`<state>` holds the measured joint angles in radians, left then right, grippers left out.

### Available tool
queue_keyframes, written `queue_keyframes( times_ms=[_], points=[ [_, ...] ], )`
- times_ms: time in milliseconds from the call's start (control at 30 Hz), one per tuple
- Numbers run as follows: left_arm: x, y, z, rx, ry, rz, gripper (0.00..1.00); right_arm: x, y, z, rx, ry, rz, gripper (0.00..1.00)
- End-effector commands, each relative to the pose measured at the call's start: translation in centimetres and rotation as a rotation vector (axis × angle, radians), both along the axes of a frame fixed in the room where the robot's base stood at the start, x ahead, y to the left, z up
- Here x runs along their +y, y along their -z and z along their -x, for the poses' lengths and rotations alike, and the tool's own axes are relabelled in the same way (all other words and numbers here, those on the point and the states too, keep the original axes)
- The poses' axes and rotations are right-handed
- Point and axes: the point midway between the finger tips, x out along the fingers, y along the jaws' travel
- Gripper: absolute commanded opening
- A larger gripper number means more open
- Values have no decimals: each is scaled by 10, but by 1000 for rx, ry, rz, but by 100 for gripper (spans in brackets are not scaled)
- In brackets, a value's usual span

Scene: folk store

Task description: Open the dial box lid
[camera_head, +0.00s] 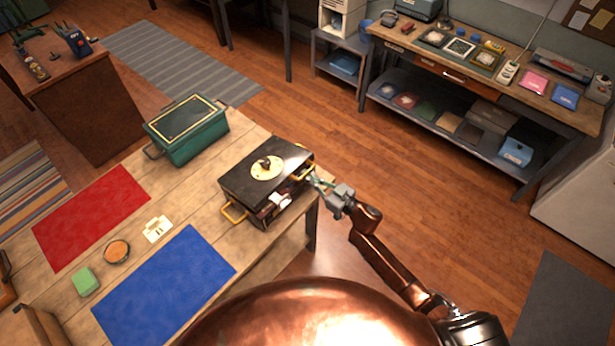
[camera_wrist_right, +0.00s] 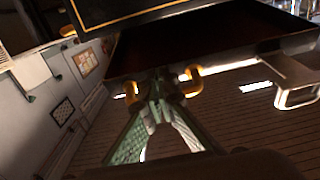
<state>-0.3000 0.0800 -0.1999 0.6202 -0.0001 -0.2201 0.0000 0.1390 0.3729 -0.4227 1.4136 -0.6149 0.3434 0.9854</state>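The dial box (camera_head: 240,186) is a black box with a round cream dial plate (camera_head: 267,168) on its lid. It stands at the right end of the wooden table. A silver latch (camera_head: 278,200) shows on its front and gold handles on its sides. In the right wrist view its gold-trimmed black edge (camera_wrist_right: 130,14) is overhead. My right gripper (camera_head: 317,182) is at the box's right-hand gold handle (camera_head: 303,172). Its green fingers (camera_wrist_right: 158,92) converge on the handle (camera_wrist_right: 191,81), whose ends show on both sides. The lid looks down; any small gap is unclear.
A green box (camera_head: 188,131) stands behind left on the table (camera_head: 195,213). Red (camera_head: 92,215) and blue (camera_head: 163,289) mats, a white plate (camera_head: 157,229), a round dish (camera_head: 117,251) and a green block (camera_head: 85,281) lie left. Open floor separates the table from the back workbench (camera_head: 480,78).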

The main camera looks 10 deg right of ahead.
Motion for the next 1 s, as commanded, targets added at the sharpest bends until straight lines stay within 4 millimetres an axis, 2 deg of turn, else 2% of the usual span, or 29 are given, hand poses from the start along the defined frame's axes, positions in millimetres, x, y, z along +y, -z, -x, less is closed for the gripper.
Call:
queue_keyframes(
  times_ms=[167, 500, 1000],
  points=[
    [0, -3, 0, -1, 0, 0, 40, 1, -4, -1, -1, 0, 0, 0],
    [0, -24, -3, -4, 0, 0, 40, 4, -26, -5, -3, -1, 0, 0],
    [0, -27, -3, -5, 0, 0, 40, 5, -30, -6, -1, 0, 0, 0]
  ],
)
